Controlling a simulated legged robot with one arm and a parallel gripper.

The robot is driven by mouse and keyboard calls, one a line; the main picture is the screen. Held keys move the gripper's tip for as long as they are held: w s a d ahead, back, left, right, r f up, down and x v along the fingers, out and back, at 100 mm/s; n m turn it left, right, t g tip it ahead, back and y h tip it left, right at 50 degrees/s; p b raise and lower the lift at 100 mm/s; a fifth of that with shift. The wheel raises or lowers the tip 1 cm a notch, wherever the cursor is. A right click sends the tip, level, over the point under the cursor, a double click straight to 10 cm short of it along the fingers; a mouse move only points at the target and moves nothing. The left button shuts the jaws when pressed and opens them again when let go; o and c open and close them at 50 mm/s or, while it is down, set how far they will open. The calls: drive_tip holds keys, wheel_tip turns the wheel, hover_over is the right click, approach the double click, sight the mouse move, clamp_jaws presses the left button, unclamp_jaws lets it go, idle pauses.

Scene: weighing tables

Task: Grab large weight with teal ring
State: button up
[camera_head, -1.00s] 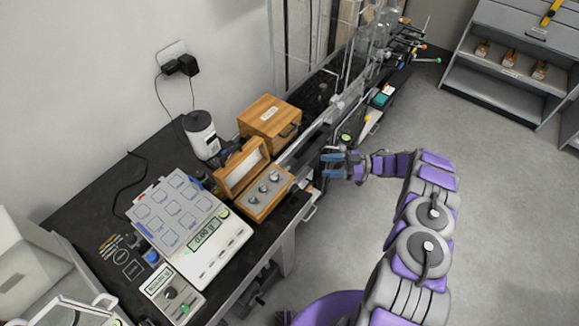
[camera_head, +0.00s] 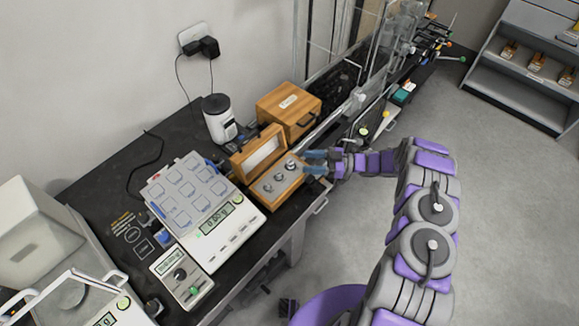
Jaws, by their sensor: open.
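An open wooden box (camera_head: 258,197) on the black table holds three metal weights in a row. The far-right weight (camera_head: 290,165) is closest to my gripper; the middle weight (camera_head: 278,177) and the near-left weight (camera_head: 267,188) sit beside it. I cannot make out a teal ring on any of them at this size. My gripper (camera_head: 306,163) is open, with blue fingers pointing left at the right end of the box, close to the far-right weight. I cannot tell whether it touches anything.
A balance with a gridded tray (camera_head: 184,192) stands left of the box. A closed wooden case (camera_head: 289,108) and a white cylinder device (camera_head: 219,118) stand behind. Glass panels (camera_head: 335,40) rise behind the arm. A small control unit (camera_head: 182,275) is at the front.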

sight(297, 166)
drive_tip(key=shift+s+a+f+b, duration=0.15)
drive_tip(key=shift+a+b, duration=0.1)
drive_tip(key=shift+a, duration=1)
drive_tip(key=shift+s+a+f+b, duration=0.1)
drive_tip(key=shift+a+b, duration=0.1)
drive_tip(key=shift+a, duration=1)
drive_tip(key=shift+d, duration=0.1)
clamp_jaws()
